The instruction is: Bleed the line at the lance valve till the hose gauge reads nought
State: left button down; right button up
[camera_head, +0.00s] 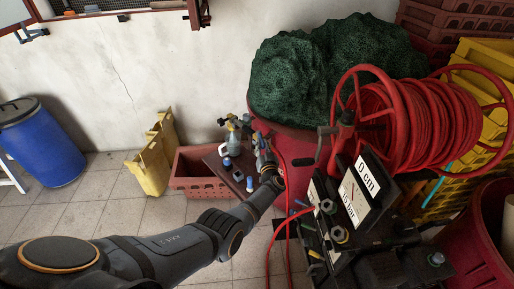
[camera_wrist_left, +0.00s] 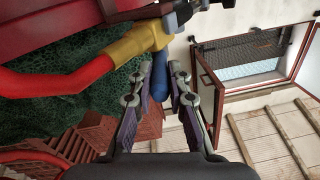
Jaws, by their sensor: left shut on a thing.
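My left gripper (camera_head: 264,158) reaches out past the dark board. In the left wrist view its two fingers (camera_wrist_left: 168,78) are shut on a blue lever (camera_wrist_left: 158,78) below a yellow valve body (camera_wrist_left: 138,43). A red hose (camera_wrist_left: 55,84) runs into that valve from the left. Two white displays stand on the machine at the right: one reads 0 cm (camera_head: 368,183), the other looks like 15 bar (camera_head: 350,207), its first digits hard to read. My right gripper is not in view.
A red hose reel (camera_head: 365,80) stands at the right. A green netted heap (camera_head: 300,75) is behind. Tiled floor is clear at the left.

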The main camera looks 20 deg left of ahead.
pick_arm(q)
jog(key=shift+w+d+n+g+y+b, duration=0.2)
jog(key=shift+d+n+g+y+b, duration=0.15)
jog(key=shift+y, duration=0.25)
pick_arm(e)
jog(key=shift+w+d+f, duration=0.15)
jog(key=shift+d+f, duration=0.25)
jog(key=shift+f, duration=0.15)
pick_arm(q)
jog(key=shift+r, duration=0.1)
jog(key=c, duration=1.3)
grip_release()
jog(key=shift+a, duration=0.1)
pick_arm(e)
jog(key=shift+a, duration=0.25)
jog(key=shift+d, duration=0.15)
pick_arm(q)
notch_tip(320, 180, up, 10)
jog(key=shift+f, duration=0.1)
